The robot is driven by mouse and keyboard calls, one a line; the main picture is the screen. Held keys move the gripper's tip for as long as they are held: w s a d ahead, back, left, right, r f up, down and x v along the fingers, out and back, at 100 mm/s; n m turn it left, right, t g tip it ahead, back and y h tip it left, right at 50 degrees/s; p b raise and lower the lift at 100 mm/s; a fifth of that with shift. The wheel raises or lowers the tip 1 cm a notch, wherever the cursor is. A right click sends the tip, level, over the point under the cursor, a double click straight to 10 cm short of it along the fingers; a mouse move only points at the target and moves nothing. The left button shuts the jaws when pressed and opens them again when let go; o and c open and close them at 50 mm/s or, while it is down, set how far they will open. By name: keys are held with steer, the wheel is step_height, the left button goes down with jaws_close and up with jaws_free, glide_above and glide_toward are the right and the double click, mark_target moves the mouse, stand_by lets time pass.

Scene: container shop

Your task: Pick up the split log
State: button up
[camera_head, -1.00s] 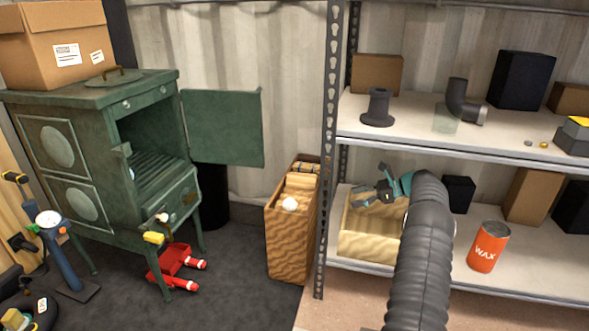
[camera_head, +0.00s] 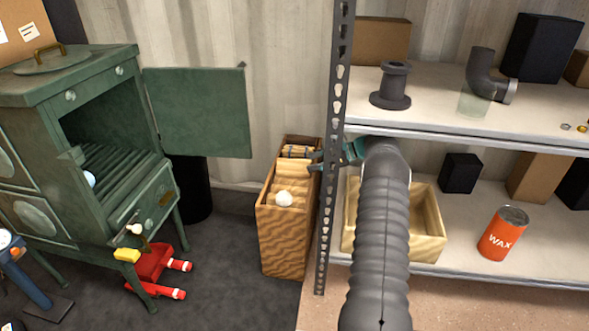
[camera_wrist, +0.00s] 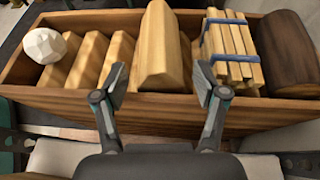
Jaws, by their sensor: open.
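The wooden crate (camera_head: 280,240) stands on the floor left of the shelf post and holds several pieces of wood in a row. In the wrist view the crate (camera_wrist: 160,115) spans the picture. A pale wedge-shaped piece, seemingly the split log (camera_wrist: 159,45), stands up in its middle, higher than the slanted blocks to its left. My gripper (camera_wrist: 160,82) is open and empty. Its fingers are apart at the crate's near side, one to each side of the split log in the picture; I cannot tell the depth gap. In the head view my gripper (camera_head: 318,160) is partly hidden by the shelf post.
In the crate, a white faceted ball (camera_wrist: 44,46) lies left, a blue-banded stick bundle (camera_wrist: 230,50) and a dark log (camera_wrist: 288,52) right. The metal shelf post (camera_head: 333,150) stands close to my gripper. A green stove (camera_head: 85,120) with an open door is left.

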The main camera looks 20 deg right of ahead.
mark_target(294, 160)
steer(key=shift+b+x, duration=0.4)
steer(key=shift+x, duration=2.85)
steer(key=shift+s, duration=0.1)
steer(key=shift+c, duration=0.3)
steer(key=c, duration=1.1)
steer(key=shift+o, duration=0.2)
steer(key=shift+r, duration=0.1)
steer(key=shift+r, duration=0.5)
steer(key=shift+s+d+r+p, duration=0.1)
steer(key=shift+d+r+p, duration=0.1)
steer(key=shift+r, duration=0.4)
steer(key=shift+s+d+r+p, duration=0.1)
steer(key=shift+d+r+p, duration=0.1)
steer(key=shift+r, duration=0.45)
steer(key=s+d, duration=0.4)
steer(key=d, duration=0.3)
steer(key=s+d+p, duration=0.1)
steer(key=s+d, duration=0.3)
steer(key=d, duration=0.4)
steer(key=shift+s, duration=0.2)
